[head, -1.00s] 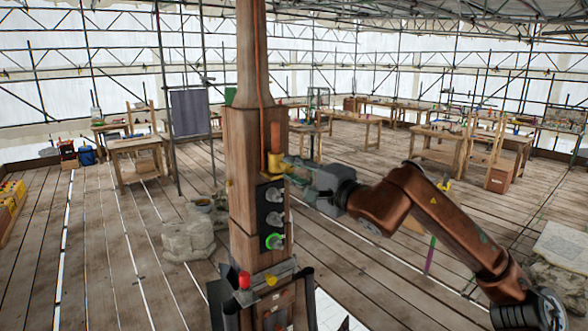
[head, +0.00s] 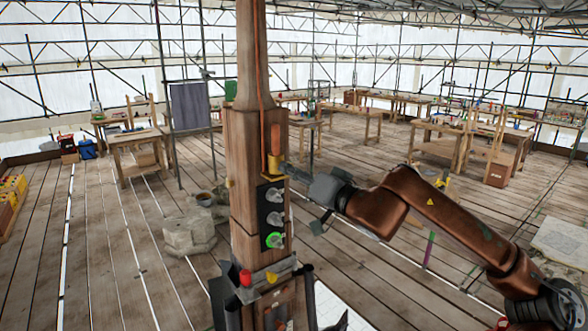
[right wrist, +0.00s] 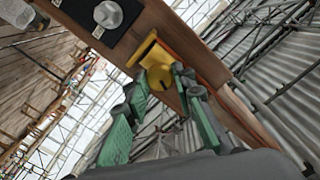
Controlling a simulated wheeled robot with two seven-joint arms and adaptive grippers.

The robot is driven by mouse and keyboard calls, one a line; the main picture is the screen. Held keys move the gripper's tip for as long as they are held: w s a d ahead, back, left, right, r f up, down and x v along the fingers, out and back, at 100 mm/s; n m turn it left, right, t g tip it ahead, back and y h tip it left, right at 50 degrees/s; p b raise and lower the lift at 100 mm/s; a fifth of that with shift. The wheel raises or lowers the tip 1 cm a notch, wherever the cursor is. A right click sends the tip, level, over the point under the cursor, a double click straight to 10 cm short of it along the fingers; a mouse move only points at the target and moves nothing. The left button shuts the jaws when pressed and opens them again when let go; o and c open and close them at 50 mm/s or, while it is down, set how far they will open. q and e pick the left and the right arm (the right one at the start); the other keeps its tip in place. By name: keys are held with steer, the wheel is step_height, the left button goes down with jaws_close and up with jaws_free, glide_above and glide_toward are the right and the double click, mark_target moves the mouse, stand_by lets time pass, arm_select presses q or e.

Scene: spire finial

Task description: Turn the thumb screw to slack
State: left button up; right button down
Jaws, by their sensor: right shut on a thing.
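The wooden spire post (head: 257,135) stands upright in the middle of the head view. A yellow fitting, which I take to be the thumb screw (head: 274,165), sits on its right face, below an orange strip. It also shows in the right wrist view (right wrist: 149,53) as a yellow block on the wood. My right gripper (head: 287,167) reaches it from the right. In the right wrist view its green-padded fingers (right wrist: 160,86) are closed on the yellow part, which they partly hide. My left gripper is not in view.
Below the yellow fitting, a black panel carries round grey knobs (head: 274,195), the lowest ringed in green (head: 274,240). A red button (head: 245,277) is on the collar lower down. A stone block (head: 190,232) lies left of the post. Workbenches (head: 140,145) stand farther back.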

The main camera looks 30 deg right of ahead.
steer(key=shift+f+n+p, duration=0.15)
steer(key=shift+n+p, duration=0.45)
steer(key=shift+n, duration=1)
steer(key=c, duration=1.6)
jaws_free()
steer(key=shift+s, duration=0.1)
steer(key=shift+s+d, duration=0.15)
steer(key=shift+s, duration=1.8)
steer(key=shift+s+d, duration=0.15)
steer(key=shift+s, duration=1.85)
steer(key=shift+s+d, duration=0.15)
steer(key=shift+s, duration=1.8)
